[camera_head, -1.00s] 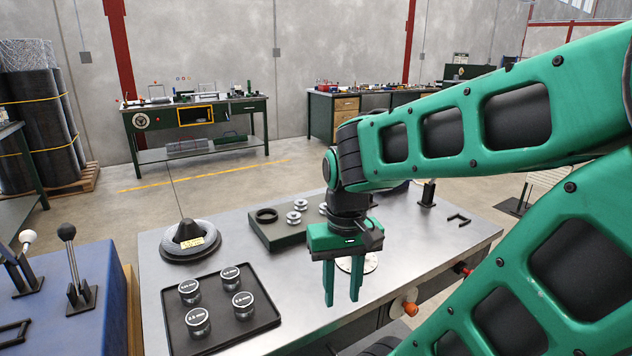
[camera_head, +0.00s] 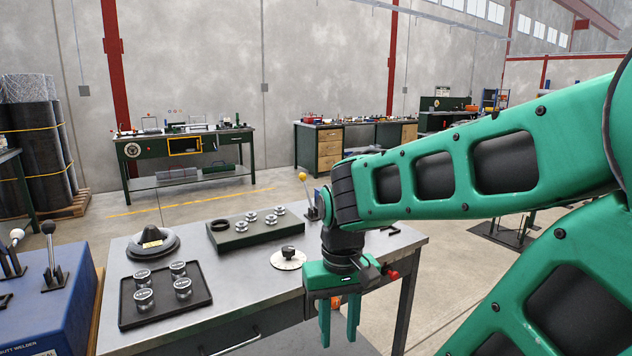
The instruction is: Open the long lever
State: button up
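Several levers are in view, and I cannot tell which is the long one. A lever with a yellow knob (camera_head: 303,178) stands at the back right of the metal table, its base partly behind my arm. A black-knobbed lever (camera_head: 49,229) and a white-knobbed lever (camera_head: 16,235) stand on the blue butt welder (camera_head: 60,318) at the left. My gripper (camera_head: 339,338) points down near the table's right front edge, fingers apart and empty, away from all three levers.
The metal table (camera_head: 240,300) holds a black tray (camera_head: 135,322) with several round tins, a dark cone on a ring (camera_head: 151,237), a green block (camera_head: 228,241) with metal rollers, and a round dial (camera_head: 288,262). A red knob (camera_head: 392,275) shows beside my gripper.

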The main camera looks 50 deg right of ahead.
aim_at(303, 176)
jog(key=k, duration=0.85)
jog(key=z, duration=2)
jog(key=i, duration=6.1)
